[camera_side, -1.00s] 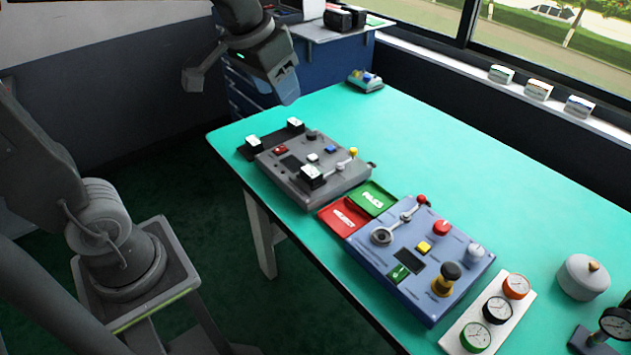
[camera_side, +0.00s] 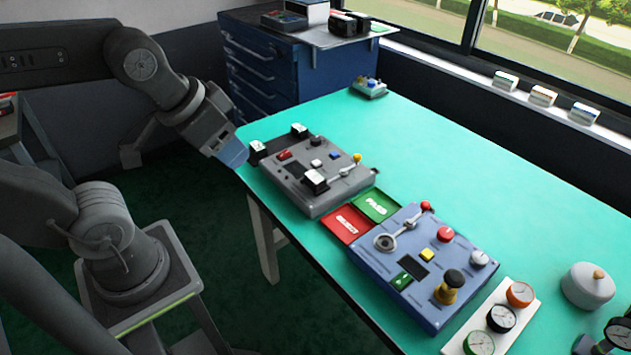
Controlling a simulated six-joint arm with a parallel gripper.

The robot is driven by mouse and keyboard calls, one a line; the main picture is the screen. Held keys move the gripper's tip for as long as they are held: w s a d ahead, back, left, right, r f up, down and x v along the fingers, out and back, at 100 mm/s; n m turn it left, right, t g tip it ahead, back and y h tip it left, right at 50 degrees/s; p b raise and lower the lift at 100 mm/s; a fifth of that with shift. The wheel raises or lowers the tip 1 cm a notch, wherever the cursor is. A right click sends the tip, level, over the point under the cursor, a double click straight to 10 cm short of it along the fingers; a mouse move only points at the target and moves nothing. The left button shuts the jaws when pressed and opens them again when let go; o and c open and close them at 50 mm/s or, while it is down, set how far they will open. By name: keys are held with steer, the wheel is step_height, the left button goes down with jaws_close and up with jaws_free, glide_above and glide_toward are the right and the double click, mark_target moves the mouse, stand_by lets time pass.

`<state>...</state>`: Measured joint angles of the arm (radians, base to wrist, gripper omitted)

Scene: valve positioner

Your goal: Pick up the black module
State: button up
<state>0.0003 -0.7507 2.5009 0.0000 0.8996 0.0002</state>
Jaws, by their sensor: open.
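Three small black modules with white tops are on or beside the grey positioner box (camera_side: 335,200). One black module (camera_side: 258,153) is at the box's left corner, a second black module (camera_side: 299,131) is at its back edge, and a third black module (camera_side: 314,184) is on its front part. I cannot tell which one the task means. My gripper (camera_side: 238,158) is open and points down and right, just left of the first module at the table's left edge. Its jaws look empty, and the gap between the fingers is hard to see.
A red card (camera_side: 346,224) and green card (camera_side: 377,205) lie between the grey box and a blue control panel (camera_side: 440,290). A gauge strip (camera_side: 505,318) and a grey round pot (camera_side: 588,287) are at the right. The table's back middle (camera_side: 470,170) is clear.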

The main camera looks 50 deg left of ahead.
stand_by(0.4)
steer(key=o, duration=0.4)
steer(key=shift+c, duration=0.2)
steer(key=n+g+y, duration=0.6)
steer(key=n+y, duration=0.1)
steer(key=n, duration=1.1)
glide_above(315, 176)
steer(key=d, duration=0.7)
step_height(315, 176, down, 16)
steer(key=x, duration=1.3)
steer(key=shift+w+d+f, duration=0.2)
steer(key=shift+d, duration=0.05)
